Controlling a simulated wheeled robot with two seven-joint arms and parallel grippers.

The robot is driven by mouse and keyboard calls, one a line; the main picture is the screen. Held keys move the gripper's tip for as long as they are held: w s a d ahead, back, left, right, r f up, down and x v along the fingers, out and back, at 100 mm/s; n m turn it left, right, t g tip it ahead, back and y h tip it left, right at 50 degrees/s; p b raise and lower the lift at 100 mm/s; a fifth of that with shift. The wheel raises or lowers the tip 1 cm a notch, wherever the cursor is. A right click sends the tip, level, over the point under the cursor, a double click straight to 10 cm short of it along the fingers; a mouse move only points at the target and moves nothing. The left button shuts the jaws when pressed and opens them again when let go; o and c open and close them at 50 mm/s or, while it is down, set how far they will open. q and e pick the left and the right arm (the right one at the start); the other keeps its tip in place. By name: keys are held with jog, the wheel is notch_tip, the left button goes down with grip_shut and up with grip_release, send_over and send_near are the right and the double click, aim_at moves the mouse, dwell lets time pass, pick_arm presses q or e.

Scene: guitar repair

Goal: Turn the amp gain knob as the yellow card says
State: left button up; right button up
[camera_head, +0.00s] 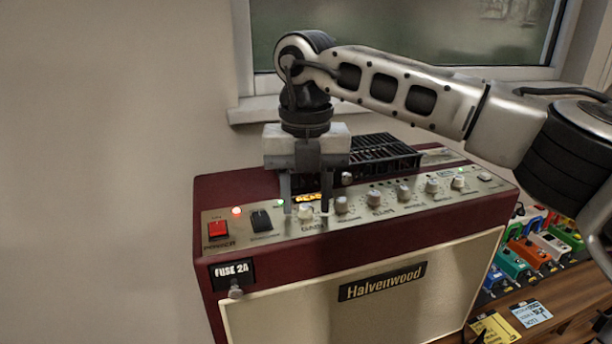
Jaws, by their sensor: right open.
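The dark red amp (480,208) has a silver control panel with a row of knobs along its top. The gain knob (305,213) is at the left end of the row, above its "GAIN" label. My right gripper (306,211) points straight down over it, open, with one finger on each side of the knob. Whether the fingers touch it cannot be told. The yellow card (494,329) lies at the lower right on the wooden surface; its writing is too small to read. My left gripper is not in view.
A red power switch (219,230), a black switch (261,219) and a lit red lamp (236,211) are left of the gain knob. A volume knob (341,205) is close on the right. A blue card (531,313) and colourful pedals (530,252) lie right of the amp.

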aim_at(306, 206)
pick_arm(q)
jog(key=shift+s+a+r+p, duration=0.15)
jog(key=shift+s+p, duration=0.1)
jog(key=shift+p, duration=0.75)
pick_arm(e)
notch_tip(306, 206, up, 16)
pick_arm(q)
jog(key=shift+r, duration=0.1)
pick_arm(e)
jog(key=shift+f, duration=0.1)
